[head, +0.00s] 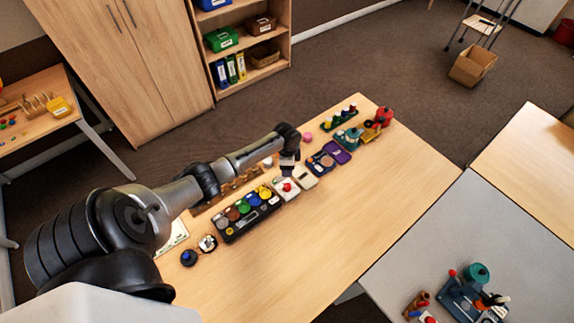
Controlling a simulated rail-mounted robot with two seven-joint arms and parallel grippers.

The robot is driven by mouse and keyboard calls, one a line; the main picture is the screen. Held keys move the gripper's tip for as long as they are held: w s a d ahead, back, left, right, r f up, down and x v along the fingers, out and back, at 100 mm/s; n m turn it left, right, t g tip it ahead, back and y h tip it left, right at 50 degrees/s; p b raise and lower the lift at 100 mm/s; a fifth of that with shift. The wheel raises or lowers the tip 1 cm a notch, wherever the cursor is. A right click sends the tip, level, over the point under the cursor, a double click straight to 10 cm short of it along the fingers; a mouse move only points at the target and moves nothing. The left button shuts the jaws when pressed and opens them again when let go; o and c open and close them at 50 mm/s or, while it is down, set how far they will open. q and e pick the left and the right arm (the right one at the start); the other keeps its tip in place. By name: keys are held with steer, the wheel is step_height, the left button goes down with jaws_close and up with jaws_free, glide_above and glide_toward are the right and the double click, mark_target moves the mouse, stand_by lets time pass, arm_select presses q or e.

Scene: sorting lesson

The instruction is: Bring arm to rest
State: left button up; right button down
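My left arm reaches in from the left over the wooden table (330,245). Its gripper (287,171) points down close above a small white block with a red top (287,187). The fingertips are too small to tell whether they are open or shut, or whether they touch the block. A black tray (262,222) with several coloured round pieces lies just left of the block. My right gripper is not in view.
An open purple case (338,152), a rack with coloured pegs (344,116) and a red-topped device (382,117) stand toward the table's far end. A blue-topped round piece (188,257) lies near the arm. The table's right side is bare. A grey table (425,245) adjoins it.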

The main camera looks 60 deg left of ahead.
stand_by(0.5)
arm_select(q)
steer(key=w+d+r+n+t+y, duration=0.3)
steer(key=w+r+n, duration=0.15)
steer(key=r, duration=0.55)
steer(key=d+r+t, duration=0.3)
steer(key=d+r, duration=0.4)
steer(key=d, duration=0.4)
steer(key=s+d+r+m+t+h, duration=0.1)
steer(key=s+d+t, duration=0.1)
steer(key=s+d, duration=1.1)
steer(key=s+d+f+g+h, duration=0.1)
steer(key=s+d+f+g, duration=0.15)
steer(key=s, duration=0.45)
steer(key=s+d+f+g+h, duration=0.1)
steer(key=s+f, duration=0.3)
steer(key=s, duration=0.2)
step_height(320, 180, up, 15)
steer(key=s+p, duration=0.1)
steer(key=p, duration=1.4)
steer(key=shift+a+p, duration=0.2)
steer(key=shift+p, duration=0.15)
